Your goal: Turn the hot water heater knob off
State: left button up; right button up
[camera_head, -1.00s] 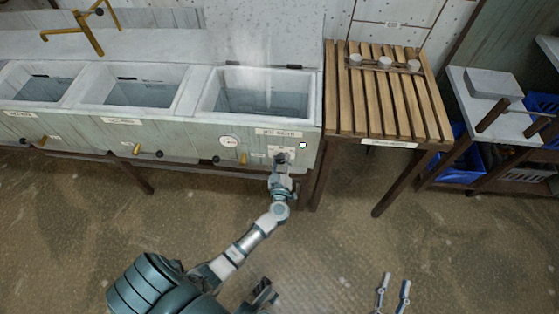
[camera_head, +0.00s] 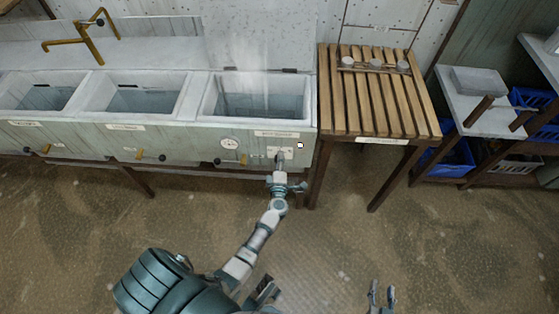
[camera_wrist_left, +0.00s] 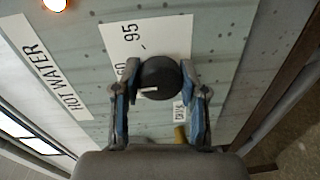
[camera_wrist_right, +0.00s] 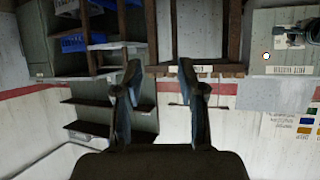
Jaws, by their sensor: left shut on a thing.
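The heater knob (camera_wrist_left: 158,78) is round and black with a white mark, on a white label plate (camera_wrist_left: 165,40) with numbers, near the "HOT WATER" label (camera_wrist_left: 50,70) in the left wrist view. My left gripper (camera_wrist_left: 160,82) has its fingers on both sides of the knob, shut on it. In the head view my left gripper (camera_head: 281,160) reaches the front panel of the right basin, and it hides the knob there. A small lit lamp (camera_head: 300,145) is beside it. My right gripper (camera_head: 381,296) is open and empty, low and away from the sink; its fingers are apart in the right wrist view (camera_wrist_right: 160,85).
A sink unit (camera_head: 190,146) with several basins runs along the left, with yellow-handled valves on its front. A slatted wooden table (camera_head: 340,110) stands right of it. Shelves with blue crates (camera_head: 452,160) are farther right. The floor in front is open.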

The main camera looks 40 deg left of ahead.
pick_arm(q)
jog(key=shift+s+f+n, duration=0.25)
jog(key=shift+f+n, duration=0.2)
jog(key=shift+n, duration=0.45)
jog(key=n, duration=0.2)
jog(key=shift+n, duration=0.3)
jog(key=n+b, duration=0.1)
jog(key=n, duration=0.2)
jog(key=shift+f+h, duration=0.15)
jog(key=shift+h, duration=0.15)
jog(key=shift+n+b, duration=0.65)
jog(key=shift+n, duration=1.15)
pick_arm(e)
notch_tip(320, 180, up, 5)
jog(key=w+a+t+y, duration=0.1)
jog(key=w+t, duration=0.1)
jog(key=t, duration=0.2)
jog(key=shift+w+a, duration=0.25)
jog(key=shift+w, duration=0.1)
jog(key=shift+r+t, duration=0.15)
jog(key=shift+t, duration=0.15)
pick_arm(q)
jog(key=o, duration=0.9)
jog(key=shift+o, duration=1.2)
jog(key=shift+w+r, duration=0.1)
jog(key=shift+r, duration=0.2)
pick_arm(e)
jog(key=shift+w, duration=0.1)
